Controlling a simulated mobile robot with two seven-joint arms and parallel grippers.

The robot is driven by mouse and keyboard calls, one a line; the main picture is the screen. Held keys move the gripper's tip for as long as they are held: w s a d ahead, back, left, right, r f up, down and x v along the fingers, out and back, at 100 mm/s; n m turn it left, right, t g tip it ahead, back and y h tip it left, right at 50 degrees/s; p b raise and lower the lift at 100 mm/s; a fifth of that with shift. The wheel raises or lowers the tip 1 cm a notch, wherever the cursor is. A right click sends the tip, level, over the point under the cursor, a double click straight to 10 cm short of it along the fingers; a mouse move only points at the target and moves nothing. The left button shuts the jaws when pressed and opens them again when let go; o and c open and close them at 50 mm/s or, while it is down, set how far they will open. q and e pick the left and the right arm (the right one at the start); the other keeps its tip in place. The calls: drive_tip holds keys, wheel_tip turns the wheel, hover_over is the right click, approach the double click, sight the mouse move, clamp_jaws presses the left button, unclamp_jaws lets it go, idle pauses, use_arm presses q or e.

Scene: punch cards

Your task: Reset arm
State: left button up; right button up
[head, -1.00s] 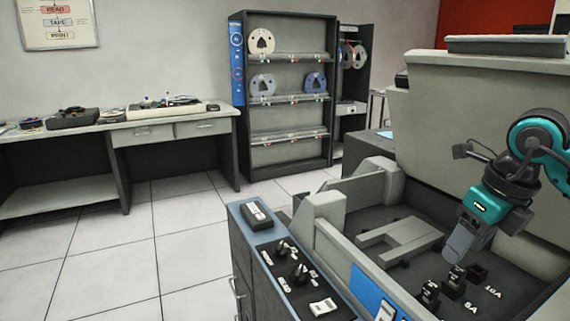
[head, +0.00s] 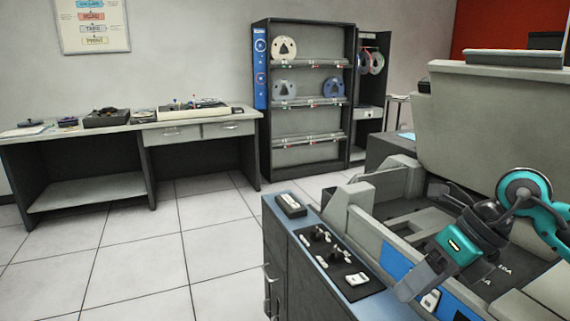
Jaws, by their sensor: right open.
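My right arm comes in from the right, teal and dark grey. Its gripper (head: 408,287) points down and to the left, over the blue-fronted near edge of the open grey machine (head: 362,222). The jaws are open, and I see nothing held between them. The wrist and gripper hide the small black blocks in the machine's bay, and only part of the white rating lettering shows beside the wrist. A white switch on a blue plate (head: 430,300) shows just right of the gripper. My left gripper is not in view.
A cabinet with a control panel (head: 330,258) of black knobs and a white switch stands left of the gripper. The machine's raised grey cover (head: 490,120) rises behind the arm. A tape-reel shelf (head: 305,120) and a workbench (head: 185,128) stand behind open tiled floor.

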drive_tip(key=s+a+r+m+t+y+p, duration=0.1)
drive_tip(key=a+r+m+t+y, duration=0.1)
drive_tip(key=a+m+y, duration=0.4)
drive_tip(key=s+a+r+m+t+y+p, duration=0.2)
drive_tip(key=a+m+t+y, duration=0.15)
drive_tip(key=a+y, duration=0.4)
drive_tip(key=w+d+f+m+t+h+p, duration=0.1)
drive_tip(key=d+f+m+t+h, duration=0.4)
drive_tip(key=m, duration=0.6)
drive_tip(key=d+f+m+t+h+p, duration=0.1)
drive_tip(key=d+f+m+t+h, duration=0.1)
drive_tip(key=f+m+t+h, duration=0.55)
use_arm(q)
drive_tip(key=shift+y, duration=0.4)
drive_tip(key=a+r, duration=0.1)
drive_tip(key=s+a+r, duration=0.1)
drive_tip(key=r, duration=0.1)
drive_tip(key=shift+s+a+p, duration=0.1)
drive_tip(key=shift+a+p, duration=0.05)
drive_tip(key=shift+p, duration=0.25)
use_arm(e)
drive_tip(key=s+d+f+m+g+h, duration=0.3)
drive_tip(key=s+f+m+g+h, duration=0.2)
drive_tip(key=s+f+m+g, duration=0.3)
drive_tip(key=s+f+m, duration=0.3)
drive_tip(key=f, duration=0.3)
drive_tip(key=shift+s+f+g, duration=0.2)
drive_tip(key=shift+f+g, duration=0.1)
drive_tip(key=shift+f, duration=0.1)
